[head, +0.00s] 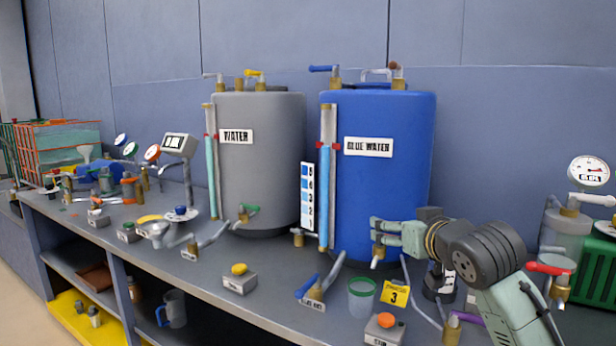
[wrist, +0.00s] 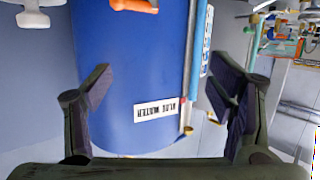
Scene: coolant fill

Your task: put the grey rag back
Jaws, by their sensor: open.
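I cannot make out a grey rag in either view. My gripper (head: 378,238) is in front of the lower part of the blue tank (head: 388,190), its fingers pointing left in the head view. In the wrist view my gripper (wrist: 160,88) has its two dark fingers wide apart with nothing held between them. The blue tank (wrist: 125,65) with its upside-down label fills the space beyond the fingers.
A grey water tank (head: 262,175) stands left of the blue one. The lower shelf holds a grey jug (head: 174,309) and a brown tray (head: 96,278).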

